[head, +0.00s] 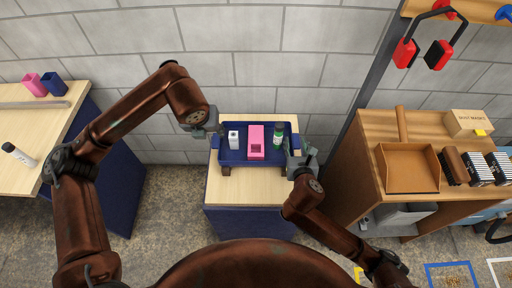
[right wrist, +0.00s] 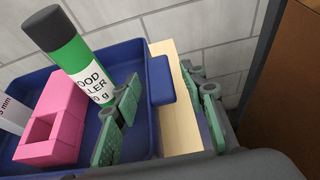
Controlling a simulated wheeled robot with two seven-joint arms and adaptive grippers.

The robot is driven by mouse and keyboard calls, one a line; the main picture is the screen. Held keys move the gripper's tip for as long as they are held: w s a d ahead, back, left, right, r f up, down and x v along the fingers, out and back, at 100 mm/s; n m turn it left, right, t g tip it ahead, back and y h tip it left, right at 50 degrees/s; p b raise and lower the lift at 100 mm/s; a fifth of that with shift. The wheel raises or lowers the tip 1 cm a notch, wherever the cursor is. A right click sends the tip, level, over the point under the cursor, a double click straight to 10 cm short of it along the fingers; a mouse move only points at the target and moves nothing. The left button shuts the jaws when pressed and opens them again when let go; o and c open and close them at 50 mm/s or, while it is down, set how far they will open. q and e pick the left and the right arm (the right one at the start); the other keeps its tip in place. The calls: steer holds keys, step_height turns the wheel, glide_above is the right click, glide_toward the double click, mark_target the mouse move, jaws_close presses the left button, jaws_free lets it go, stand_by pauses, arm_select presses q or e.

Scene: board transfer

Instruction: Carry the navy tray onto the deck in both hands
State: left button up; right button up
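The navy tray (head: 233,156) stands level on dark supports on the small cabinet (head: 240,188) in the middle of the head view. It holds a white box (head: 234,140), a pink block with an opening (head: 256,143) and a green bottle with a dark cap (head: 278,136). My left gripper (head: 212,131) is at the tray's left handle; its fingers are too small to judge. My right gripper (head: 299,156) is at the right handle. In the right wrist view its fingers (right wrist: 160,76) are apart, one inside the tray, one outside, with the blue handle (right wrist: 160,82) between them.
A wooden bench (head: 370,130) at right carries a brown open tray (head: 410,168) and several boxes. A table (head: 30,120) at left holds a white bottle (head: 18,154) and pink and blue holders. A grey post (head: 372,65) rises behind right. The cabinet's front top is bare.

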steer(key=v, duration=1.1)
steer(key=shift+d, duration=0.15)
